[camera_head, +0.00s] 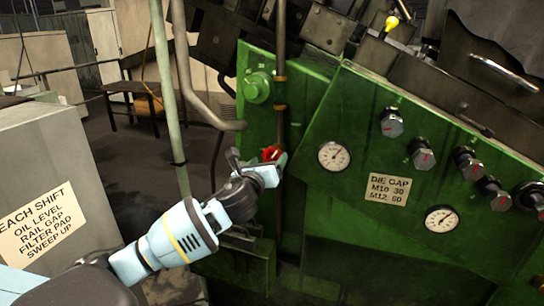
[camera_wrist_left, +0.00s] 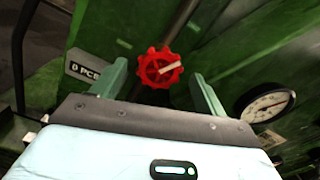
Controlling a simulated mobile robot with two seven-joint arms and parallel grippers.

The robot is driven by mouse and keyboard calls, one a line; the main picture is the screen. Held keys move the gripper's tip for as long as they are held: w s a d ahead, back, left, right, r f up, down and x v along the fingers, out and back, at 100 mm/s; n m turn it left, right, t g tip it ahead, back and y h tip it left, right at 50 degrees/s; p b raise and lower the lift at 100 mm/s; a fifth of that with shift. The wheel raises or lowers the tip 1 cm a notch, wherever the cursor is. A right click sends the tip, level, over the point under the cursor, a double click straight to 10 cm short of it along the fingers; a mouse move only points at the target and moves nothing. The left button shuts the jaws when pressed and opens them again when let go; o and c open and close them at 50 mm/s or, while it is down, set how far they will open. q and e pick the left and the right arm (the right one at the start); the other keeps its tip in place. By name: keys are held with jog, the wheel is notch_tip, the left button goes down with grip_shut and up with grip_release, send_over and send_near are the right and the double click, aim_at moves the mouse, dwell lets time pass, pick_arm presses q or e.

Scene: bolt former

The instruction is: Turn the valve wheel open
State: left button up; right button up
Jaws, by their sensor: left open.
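The valve wheel (camera_wrist_left: 160,68) is a small red lobed handwheel with a pale pointer mark across its face. In the left wrist view it sits ahead, between the two finger tips of my left gripper (camera_wrist_left: 160,88), which is open. I cannot tell whether the fingers reach around the wheel, and no contact shows. In the head view only part of the red wheel (camera_head: 271,153) shows, by a vertical pipe on the green machine, with my left gripper (camera_head: 258,160) right at it and hiding the rest. My right gripper is not in view.
The green machine panel (camera_head: 330,215) carries gauges (camera_head: 334,155), several dark knobs (camera_head: 423,153) and a die gap label (camera_head: 387,190). A grey cabinet (camera_head: 60,140) with a notice stands at left. A pale upright pipe (camera_head: 166,85) stands left of my gripper.

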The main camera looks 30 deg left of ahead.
aim_at(271, 156)
pick_arm(q)
jog(key=shift+x, duration=2)
jog(key=c, duration=1)
